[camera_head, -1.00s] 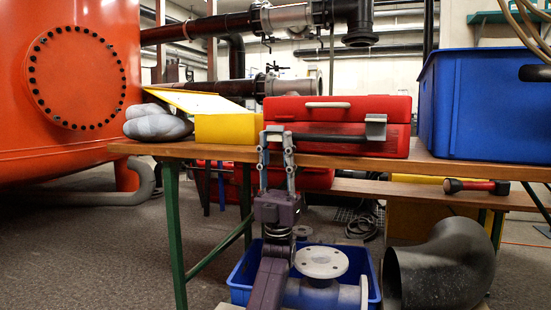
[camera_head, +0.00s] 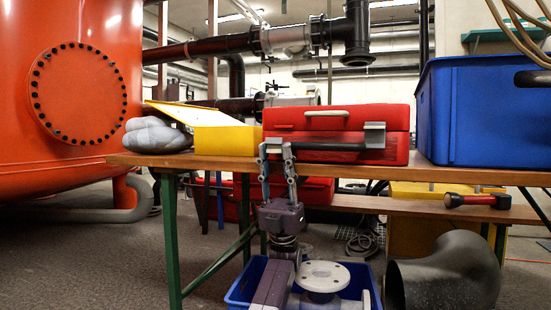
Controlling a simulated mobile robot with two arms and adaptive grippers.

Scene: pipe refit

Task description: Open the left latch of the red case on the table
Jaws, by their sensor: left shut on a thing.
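The red case (camera_head: 335,118) lies on the wooden table (camera_head: 235,163), with its lid down and a pale handle (camera_head: 327,113) on the front of the lid. Its right latch (camera_head: 374,134) is a grey clasp across the seam. My left gripper (camera_head: 276,148) comes up from below at the front left corner of the case. Its fingers are shut on the left latch, which they mostly hide, so I cannot tell whether that latch is open. My right gripper is out of view.
A blue crate (camera_head: 485,110) stands right of the case. A yellow box (camera_head: 226,139) and grey rounded objects (camera_head: 157,135) lie to its left. Below are a blue bin (camera_head: 242,288) with pipe parts and a black pipe elbow (camera_head: 445,275).

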